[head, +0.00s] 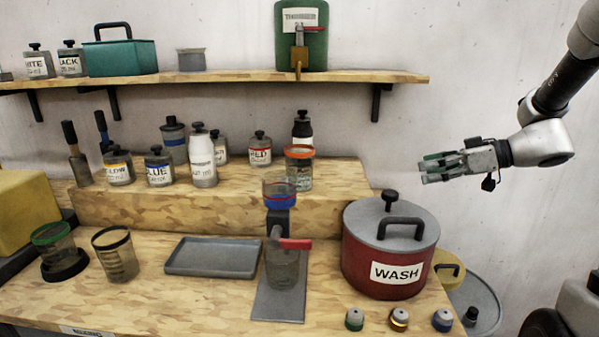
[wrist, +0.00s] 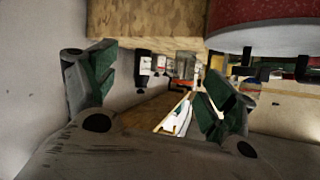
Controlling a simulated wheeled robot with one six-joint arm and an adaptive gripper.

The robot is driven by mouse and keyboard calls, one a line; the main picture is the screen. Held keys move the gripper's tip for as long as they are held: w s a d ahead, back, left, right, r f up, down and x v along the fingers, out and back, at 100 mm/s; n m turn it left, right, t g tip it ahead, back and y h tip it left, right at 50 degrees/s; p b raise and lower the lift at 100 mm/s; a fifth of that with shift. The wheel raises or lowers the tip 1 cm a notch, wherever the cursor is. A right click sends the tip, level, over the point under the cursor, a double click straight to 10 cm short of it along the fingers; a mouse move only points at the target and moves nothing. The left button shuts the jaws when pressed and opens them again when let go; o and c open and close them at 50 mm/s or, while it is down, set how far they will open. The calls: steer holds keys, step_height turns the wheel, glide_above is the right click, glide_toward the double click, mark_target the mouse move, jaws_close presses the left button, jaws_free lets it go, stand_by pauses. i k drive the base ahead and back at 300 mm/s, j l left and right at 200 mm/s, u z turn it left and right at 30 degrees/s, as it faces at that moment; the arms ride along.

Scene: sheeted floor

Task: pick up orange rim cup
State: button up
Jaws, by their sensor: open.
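The orange rim cup (head: 299,171) is a clear container with an orange rim, standing upright on the raised wooden step, near its right part. The same cup appears upside down near the middle of the wrist view (wrist: 184,67), small and far off. My gripper (head: 428,168) is in the air to the right of the cup, above and right of the red pot, pointing left. In the wrist view its two green-padded fingers (wrist: 157,88) are spread apart with nothing between them. The gripper is well clear of the cup.
The red WASH pot (head: 377,266) stands at the table's right. A stand with a blue-banded cup (head: 279,194) is in front of the orange rim cup. Labelled paint bottles (head: 202,160) crowd the step's left. A wall shelf (head: 230,77) runs above. Air left of my gripper is free.

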mark_target(298, 158)
steer(key=j, duration=1.25)
